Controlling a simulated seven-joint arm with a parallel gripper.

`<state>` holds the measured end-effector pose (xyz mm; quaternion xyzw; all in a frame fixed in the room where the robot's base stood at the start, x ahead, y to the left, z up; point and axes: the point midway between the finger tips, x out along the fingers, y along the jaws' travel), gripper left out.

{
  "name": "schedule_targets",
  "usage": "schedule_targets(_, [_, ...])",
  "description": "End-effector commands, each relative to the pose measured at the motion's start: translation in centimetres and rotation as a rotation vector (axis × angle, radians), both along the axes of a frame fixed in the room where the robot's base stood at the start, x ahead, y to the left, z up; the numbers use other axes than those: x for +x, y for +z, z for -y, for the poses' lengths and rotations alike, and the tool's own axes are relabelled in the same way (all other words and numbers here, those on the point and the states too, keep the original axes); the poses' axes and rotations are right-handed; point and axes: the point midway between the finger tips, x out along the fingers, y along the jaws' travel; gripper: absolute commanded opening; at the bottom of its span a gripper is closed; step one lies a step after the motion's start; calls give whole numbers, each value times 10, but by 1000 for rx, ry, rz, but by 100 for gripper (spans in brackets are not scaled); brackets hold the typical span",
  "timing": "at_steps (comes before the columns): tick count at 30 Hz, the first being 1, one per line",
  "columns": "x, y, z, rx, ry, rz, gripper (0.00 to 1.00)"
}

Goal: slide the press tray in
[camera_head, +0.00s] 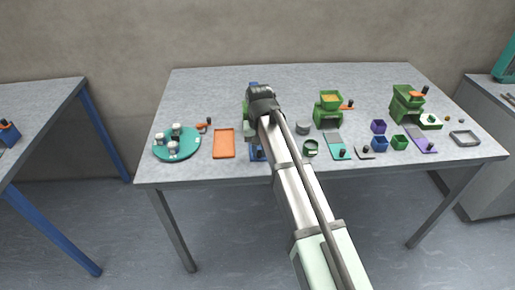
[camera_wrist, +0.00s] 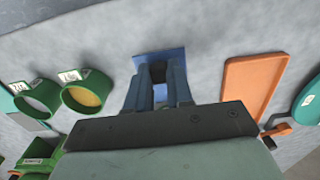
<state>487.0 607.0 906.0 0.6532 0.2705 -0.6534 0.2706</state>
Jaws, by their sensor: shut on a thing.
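A blue tray (camera_wrist: 174,54) lies on the table beyond my fingertips in the wrist view. My gripper (camera_wrist: 159,76) is shut on its dark knob, with one finger on each side. In the head view, part of the blue tray (camera_head: 257,153) shows left of my arm, near the table's front. How far the tray is from the device cannot be told.
An orange tray (camera_head: 224,143) and a teal round stand (camera_head: 177,148) are to the left. Two more green devices (camera_head: 328,110) (camera_head: 404,104) and several small trays are further right.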

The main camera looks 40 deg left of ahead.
Motion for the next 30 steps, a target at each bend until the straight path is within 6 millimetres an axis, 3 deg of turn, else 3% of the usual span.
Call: schedule_targets(30, [48, 1, -48, 1, 0, 1, 0])
